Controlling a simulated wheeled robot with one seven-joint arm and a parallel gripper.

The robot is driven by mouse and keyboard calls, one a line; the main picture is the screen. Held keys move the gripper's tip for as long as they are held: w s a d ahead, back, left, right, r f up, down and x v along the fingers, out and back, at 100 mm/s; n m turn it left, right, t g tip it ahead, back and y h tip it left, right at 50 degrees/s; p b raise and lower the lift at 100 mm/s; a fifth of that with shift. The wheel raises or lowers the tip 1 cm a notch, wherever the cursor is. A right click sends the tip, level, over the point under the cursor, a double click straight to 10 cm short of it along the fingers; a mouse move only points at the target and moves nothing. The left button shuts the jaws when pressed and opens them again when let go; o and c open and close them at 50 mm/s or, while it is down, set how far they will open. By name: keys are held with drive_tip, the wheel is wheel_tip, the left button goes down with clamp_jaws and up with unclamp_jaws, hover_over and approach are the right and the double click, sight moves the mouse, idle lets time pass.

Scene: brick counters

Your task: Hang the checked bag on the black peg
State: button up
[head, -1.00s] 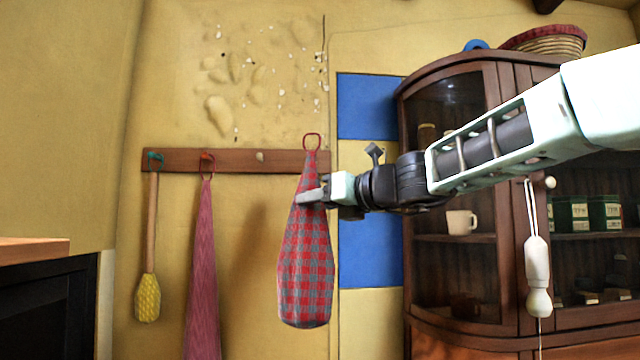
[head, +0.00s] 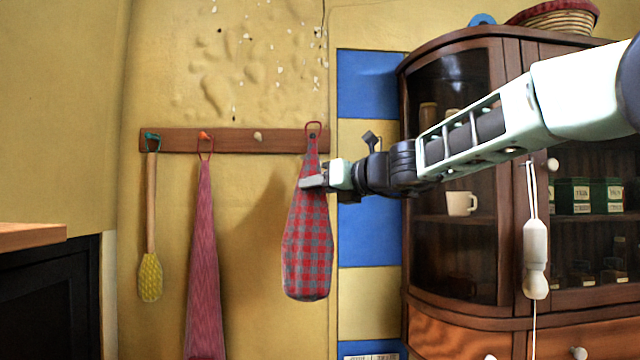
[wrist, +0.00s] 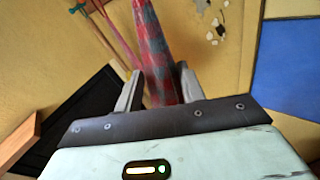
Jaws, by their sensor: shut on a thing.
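The checked bag (head: 308,240) is red and grey, hangs upright, and has a thin red loop (head: 314,124) at its top. My gripper (head: 313,183) is shut on the bag's narrow upper part, below the loop. In the wrist view the bag (wrist: 155,45) runs between the two fingers (wrist: 158,88). The loop is in front of the right end of the wooden peg rail (head: 230,140). A small dark spot, seemingly the black peg (head: 313,136), shows inside the loop's outline. I cannot tell whether the loop is around the peg or only in front of it.
On the rail, a yellow-headed brush (head: 150,275) hangs from a teal peg and a dark red cloth (head: 204,260) from an orange peg. A cream peg (head: 257,136) is bare. A dark wooden cabinet (head: 505,180) stands at right; a counter (head: 30,236) is at left.

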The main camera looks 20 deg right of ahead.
drive_tip(key=shift+w+d+f+p, duration=0.15)
drive_tip(key=shift+w+p, duration=0.15)
drive_tip(key=shift+w, duration=0.5)
drive_tip(key=shift+w+d+r+p, duration=0.15)
drive_tip(key=shift+w+p, duration=0.15)
drive_tip(key=shift+w, duration=0.45)
drive_tip(key=shift+w+d+f+p, duration=0.15)
drive_tip(key=shift+w+p, duration=0.15)
drive_tip(key=shift+w, duration=0.5)
drive_tip(key=shift+w+d+f+b, duration=0.15)
drive_tip(key=shift+w+f+b, duration=0.25)
drive_tip(key=shift+w+f, duration=0.3)
drive_tip(key=o, duration=1.3)
drive_tip(key=shift+o, duration=0.2)
